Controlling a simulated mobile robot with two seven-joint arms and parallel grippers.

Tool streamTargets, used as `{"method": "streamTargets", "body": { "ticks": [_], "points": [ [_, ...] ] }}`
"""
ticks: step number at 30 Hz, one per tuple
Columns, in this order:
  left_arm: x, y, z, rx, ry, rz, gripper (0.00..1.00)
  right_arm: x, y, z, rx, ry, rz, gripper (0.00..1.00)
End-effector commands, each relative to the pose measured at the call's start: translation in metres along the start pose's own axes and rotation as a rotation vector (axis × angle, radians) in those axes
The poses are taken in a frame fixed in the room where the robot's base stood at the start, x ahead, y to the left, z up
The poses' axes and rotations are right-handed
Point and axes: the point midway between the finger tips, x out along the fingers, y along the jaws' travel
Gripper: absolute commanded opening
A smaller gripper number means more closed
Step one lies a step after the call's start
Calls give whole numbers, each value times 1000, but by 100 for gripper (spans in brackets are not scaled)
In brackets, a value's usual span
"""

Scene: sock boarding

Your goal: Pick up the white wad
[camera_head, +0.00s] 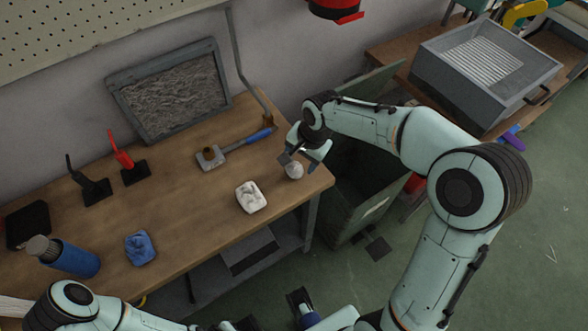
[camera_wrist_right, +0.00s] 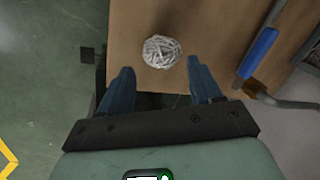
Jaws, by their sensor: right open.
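The white wad (camera_head: 294,170) is a small crumpled ball on the wooden table near its right end. In the right wrist view the wad (camera_wrist_right: 161,51) lies near the table edge, just beyond the fingertips and between their lines. My right gripper (camera_head: 303,157) is open and empty, with its fingers pointing down close to the wad; it also shows in the right wrist view (camera_wrist_right: 160,66). I cannot tell whether a finger touches the wad.
A blue-handled tool (camera_head: 250,138) lies behind. A dark green bin (camera_head: 345,205) adjoins the table's right end.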

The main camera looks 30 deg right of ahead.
Motion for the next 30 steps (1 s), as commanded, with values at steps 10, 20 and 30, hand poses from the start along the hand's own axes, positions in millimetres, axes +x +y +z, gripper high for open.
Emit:
{"method": "streamTargets", "body": {
  "ticks": [10,20,30],
  "points": [
    [2,-1,0,0,0,0,0,39,-1,-2,0,-3,3,64],
    [3,-1,0,0,0,0,0,57,-1,-2,-1,0,-1,64],
    [3,-1,0,0,0,0,0,57,-2,-2,0,0,-1,28]
  ]
}}
